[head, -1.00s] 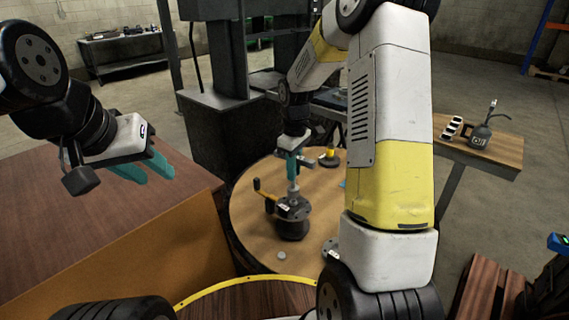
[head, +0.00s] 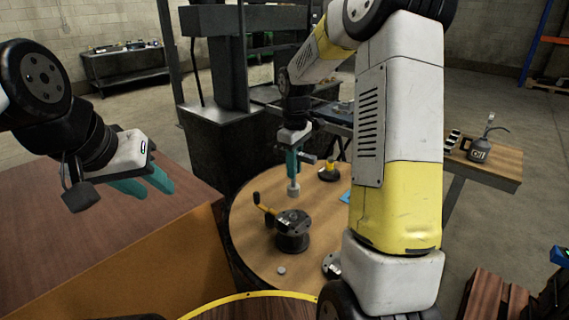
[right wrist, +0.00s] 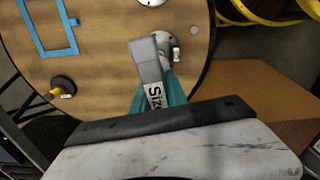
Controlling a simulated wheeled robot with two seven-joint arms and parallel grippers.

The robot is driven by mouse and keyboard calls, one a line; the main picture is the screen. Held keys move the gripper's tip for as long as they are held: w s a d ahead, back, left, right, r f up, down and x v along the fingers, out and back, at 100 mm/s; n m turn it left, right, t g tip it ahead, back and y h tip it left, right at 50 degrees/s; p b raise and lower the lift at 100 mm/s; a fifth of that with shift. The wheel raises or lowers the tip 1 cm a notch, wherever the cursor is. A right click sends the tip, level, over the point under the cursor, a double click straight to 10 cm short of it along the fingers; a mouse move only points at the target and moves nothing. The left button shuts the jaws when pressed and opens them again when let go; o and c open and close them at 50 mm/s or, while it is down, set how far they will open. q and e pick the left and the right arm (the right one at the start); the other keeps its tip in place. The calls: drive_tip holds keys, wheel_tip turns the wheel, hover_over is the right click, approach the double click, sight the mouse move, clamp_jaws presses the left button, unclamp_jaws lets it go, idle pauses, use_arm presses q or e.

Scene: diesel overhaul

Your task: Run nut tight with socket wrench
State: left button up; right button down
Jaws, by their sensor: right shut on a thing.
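My right gripper (head: 293,157) is shut on a grey socket wrench (head: 294,188), with the socket end pointing down. In the right wrist view the labelled wrench (right wrist: 149,72) lies between the teal fingers (right wrist: 160,98). In the head view, the socket appears above and behind a round black housing (head: 292,241) with a yellow-handled lever; a gap shows between them. I cannot pick out the nut for certain. My left gripper (head: 143,186) is empty over the brown surface at left, its two teal fingers apart.
The round wooden table (head: 252,215) also carries a small grey disc (head: 281,270), a black and yellow piece (head: 329,171) and a blue frame (right wrist: 73,50). An oil can (head: 479,150) stands on a side table at right. My right arm hides part of the round table.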

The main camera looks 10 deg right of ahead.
drive_tip(key=s+a, duration=0.2)
drive_tip(key=s, duration=0.4)
drive_tip(key=shift+s, duration=0.35)
